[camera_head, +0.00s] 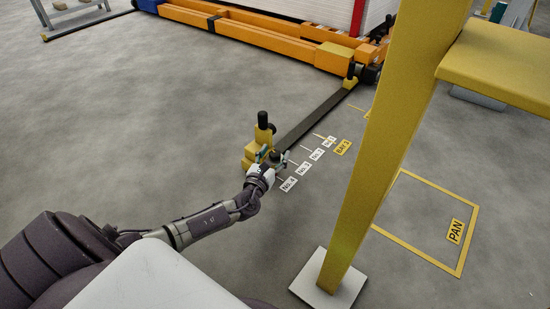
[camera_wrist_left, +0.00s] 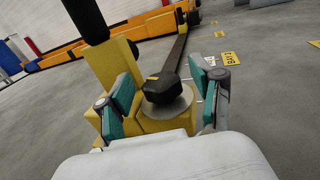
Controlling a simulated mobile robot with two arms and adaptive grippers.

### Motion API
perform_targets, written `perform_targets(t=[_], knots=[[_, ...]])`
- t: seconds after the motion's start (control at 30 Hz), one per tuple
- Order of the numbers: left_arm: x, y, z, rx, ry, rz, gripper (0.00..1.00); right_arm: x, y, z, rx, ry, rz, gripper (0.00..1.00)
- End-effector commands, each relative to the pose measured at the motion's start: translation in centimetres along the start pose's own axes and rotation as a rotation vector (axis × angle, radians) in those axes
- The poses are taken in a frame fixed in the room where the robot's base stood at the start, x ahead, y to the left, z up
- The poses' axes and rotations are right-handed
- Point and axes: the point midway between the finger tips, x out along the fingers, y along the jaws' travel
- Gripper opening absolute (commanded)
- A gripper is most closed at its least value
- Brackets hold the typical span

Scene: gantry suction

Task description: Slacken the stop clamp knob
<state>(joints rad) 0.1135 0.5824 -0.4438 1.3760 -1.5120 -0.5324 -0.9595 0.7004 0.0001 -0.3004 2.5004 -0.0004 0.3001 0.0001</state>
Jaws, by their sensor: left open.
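The stop clamp is a yellow block (camera_head: 249,153) with a black post (camera_head: 262,120) on top, at the near end of a dark rail (camera_head: 318,118) on the floor. Its black knob (camera_wrist_left: 162,88) sits on a grey round disc in the left wrist view, between my fingers. In the head view my gripper largely covers the knob. My left gripper (camera_head: 273,157) is open, with its teal-padded fingers on either side of the knob. In the left wrist view the gripper (camera_wrist_left: 163,102) shows gaps between both pads and the knob. My right gripper is not in view.
White number labels and a yellow BAY label (camera_head: 342,147) lie on the floor right of the rail. A yellow post (camera_head: 385,150) on a white foot stands to the right. A yellow floor outline marked PAN (camera_head: 455,231) lies beyond it. An orange gantry base (camera_head: 255,37) spans the back.

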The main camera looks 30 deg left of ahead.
Motion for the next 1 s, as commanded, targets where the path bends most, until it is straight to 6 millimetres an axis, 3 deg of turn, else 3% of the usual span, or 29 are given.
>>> perform_targets(t=[0.37, 0.7, 1.0], knots=[[0.52, -0.01, 0.02, 0.000, 0.001, -0.001, 0.64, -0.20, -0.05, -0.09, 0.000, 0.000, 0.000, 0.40], [0.49, -0.01, 0.00, 0.000, 0.001, -0.001, 0.07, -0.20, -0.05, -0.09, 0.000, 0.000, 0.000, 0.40], [0.48, -0.11, 0.19, -0.003, 0.002, 0.039, 0.05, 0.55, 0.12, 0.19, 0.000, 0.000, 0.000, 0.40]])
